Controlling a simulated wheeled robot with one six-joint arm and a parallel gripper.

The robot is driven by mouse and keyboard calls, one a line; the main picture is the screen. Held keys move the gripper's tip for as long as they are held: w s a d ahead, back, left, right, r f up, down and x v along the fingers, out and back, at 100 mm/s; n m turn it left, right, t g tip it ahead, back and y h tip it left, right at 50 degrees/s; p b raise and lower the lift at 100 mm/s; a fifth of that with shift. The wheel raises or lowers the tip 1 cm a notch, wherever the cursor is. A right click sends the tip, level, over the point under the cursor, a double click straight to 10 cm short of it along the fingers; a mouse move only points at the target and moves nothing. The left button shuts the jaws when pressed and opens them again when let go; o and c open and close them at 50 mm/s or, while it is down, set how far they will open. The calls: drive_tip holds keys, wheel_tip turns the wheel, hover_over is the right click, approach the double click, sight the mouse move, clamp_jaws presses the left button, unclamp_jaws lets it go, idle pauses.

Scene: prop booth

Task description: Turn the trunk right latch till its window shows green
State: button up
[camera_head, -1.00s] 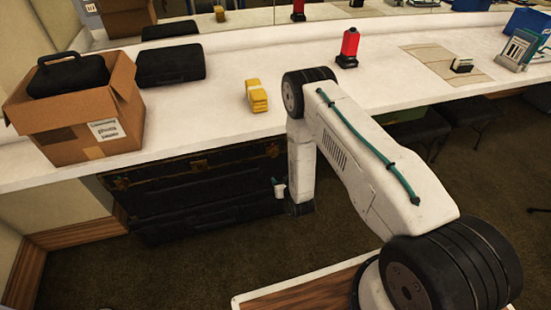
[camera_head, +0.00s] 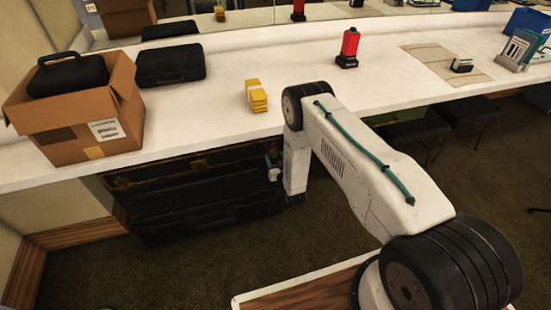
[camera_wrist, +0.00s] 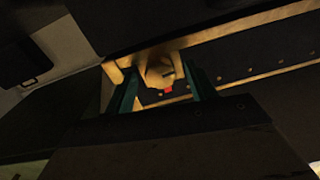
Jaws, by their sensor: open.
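The dark trunk (camera_head: 190,200) with brass trim stands on the carpet under the white counter. My gripper shows only in part at the trunk's right end in the head view, mostly behind my arm. In the wrist view my gripper (camera_wrist: 160,78) is open, with one teal finger on each side of a pale brass latch knob (camera_wrist: 158,68). Whether the fingers touch the knob I cannot tell. A small red window (camera_wrist: 168,89) shows just below the knob; I see no green. The trunk's brass edging (camera_wrist: 225,48) runs off to the right.
The counter (camera_head: 210,115) overhangs the trunk closely. On it are a cardboard box (camera_head: 75,115) with a black case, another black case (camera_head: 170,64), a yellow stack (camera_head: 256,96) and a red lamp-like item (camera_head: 348,47). The carpet (camera_head: 200,265) before the trunk is clear.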

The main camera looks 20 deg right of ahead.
drive_tip(key=shift+c, duration=0.4)
drive_tip(key=c, duration=0.9)
